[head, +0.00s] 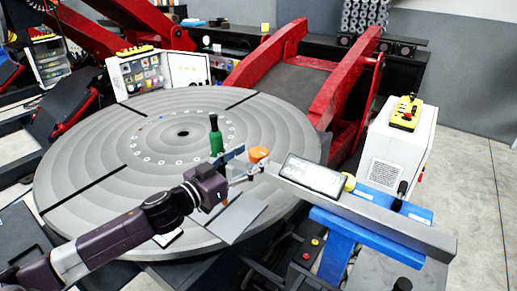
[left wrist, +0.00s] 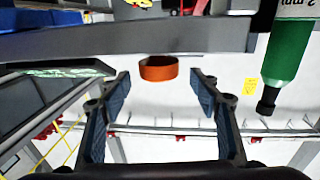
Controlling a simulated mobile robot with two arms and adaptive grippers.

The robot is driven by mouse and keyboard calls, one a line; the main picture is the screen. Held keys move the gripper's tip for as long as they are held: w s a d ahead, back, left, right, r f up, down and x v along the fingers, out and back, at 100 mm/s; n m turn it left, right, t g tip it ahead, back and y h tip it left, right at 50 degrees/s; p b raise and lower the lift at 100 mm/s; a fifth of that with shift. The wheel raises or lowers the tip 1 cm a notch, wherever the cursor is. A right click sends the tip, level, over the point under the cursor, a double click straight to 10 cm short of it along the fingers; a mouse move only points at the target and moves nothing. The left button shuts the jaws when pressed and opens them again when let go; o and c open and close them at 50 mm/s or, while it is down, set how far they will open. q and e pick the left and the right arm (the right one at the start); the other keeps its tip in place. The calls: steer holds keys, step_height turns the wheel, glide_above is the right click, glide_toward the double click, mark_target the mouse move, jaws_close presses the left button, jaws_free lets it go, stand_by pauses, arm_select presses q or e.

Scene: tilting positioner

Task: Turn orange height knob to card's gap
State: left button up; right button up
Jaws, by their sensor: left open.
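I cannot make out a card's gap value.
The round grooved table (head: 85,165) fills the middle. A long grey beam (head: 385,210) with a framed panel (head: 312,177) lies right of the knob on a blue support (head: 337,245). A white control box (head: 400,145) and red frames (head: 270,55) stand beyond.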

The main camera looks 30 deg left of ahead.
mark_target(251, 156)
arm_select(q)
steer(key=shift+p+x, duration=0.7)
steer(key=shift+x, duration=1.2)
steer(key=c, duration=1.2)
